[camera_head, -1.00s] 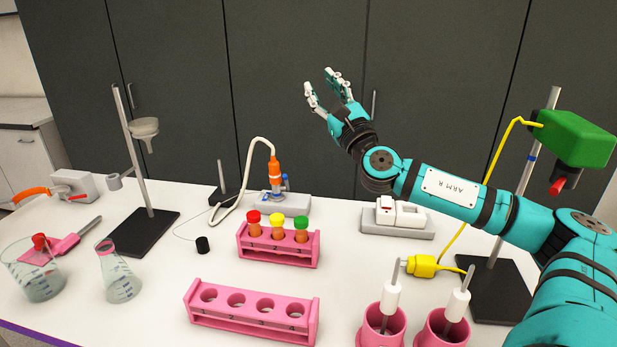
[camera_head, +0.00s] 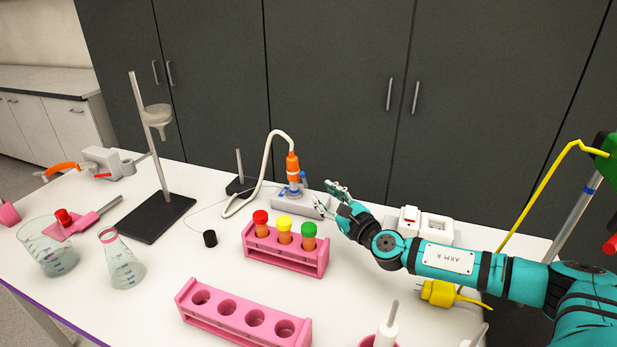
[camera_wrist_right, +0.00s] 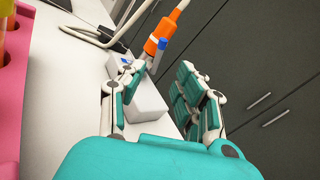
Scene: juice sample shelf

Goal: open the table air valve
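An orange fitting (camera_head: 292,168) with a white hose and a small blue handle (camera_head: 303,178) stands on a grey-white base (camera_head: 312,210) at the back of the table. The wrist view also shows the orange fitting (camera_wrist_right: 160,32) and the blue handle (camera_wrist_right: 160,57). A grey block (camera_head: 104,162) with a red lever and an orange hose sits at the far left. Which one is the table air valve is not labelled. My right gripper (camera_head: 328,195) is open and empty, just right of the orange fitting, apparently not touching it. My left gripper is out of view.
A pink rack (camera_head: 285,255) with red-, yellow- and green-capped tubes stands in front of the fitting. An empty pink rack (camera_head: 240,318) is nearer. A white socket box (camera_head: 436,230) sits behind my right arm. Glassware and a stand (camera_head: 160,215) are at left.

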